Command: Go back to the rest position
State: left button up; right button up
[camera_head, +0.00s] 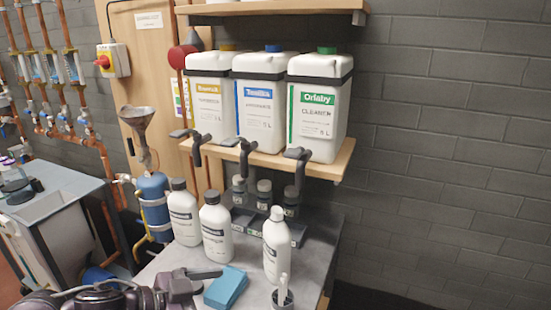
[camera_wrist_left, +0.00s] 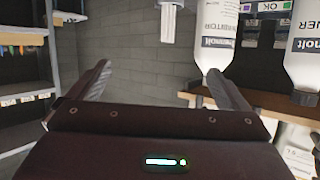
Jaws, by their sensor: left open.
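My left gripper (camera_head: 207,279) shows low in the head view, just above the front left of the grey worktop (camera_head: 258,262). In the left wrist view its two fingers (camera_wrist_left: 159,70) stand wide apart with nothing held, and the grey brick wall shows between them. White bottles with dark labels (camera_wrist_left: 213,35) show beyond the right finger in that view. My left arm comes in along the bottom left edge of the head view. My right gripper is in neither view.
Three white bottles, one in front (camera_head: 277,245), and a blue block (camera_head: 226,288) are on the worktop near the gripper. Three large canisters, one green-labelled (camera_head: 318,110), stand on the wooden shelf. A grey cabinet (camera_head: 45,200) is left.

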pick_arm(q)
jog(key=w+a+f+n+t+y, duration=0.1)
jog(key=a+f+n+t+y, duration=0.2)
jog(key=a+f+n+y, duration=0.45)
jog(key=s+a+f+n+g+y, duration=0.2)
jog(key=s+f+n+g+y, duration=0.15)
jog(key=s+f+g, duration=0.45)
jog(key=s+f, duration=0.3)
jog(key=f, duration=1.3)
jog(key=s+f, duration=0.3)
jog(key=f, duration=1.2)
jog(key=s+a+f, duration=0.1)
jog(key=s+f, duration=0.8)
jog(key=s, duration=0.1)
jog(key=s+a+f+m+g, duration=0.1)
jog(key=s+a+f, duration=0.1)
jog(key=s+f, duration=0.7)
jog(key=shift+s+a+f+y, duration=0.25)
jog(key=shift+s+y, duration=0.05)
jog(key=shift+s, duration=0.2)
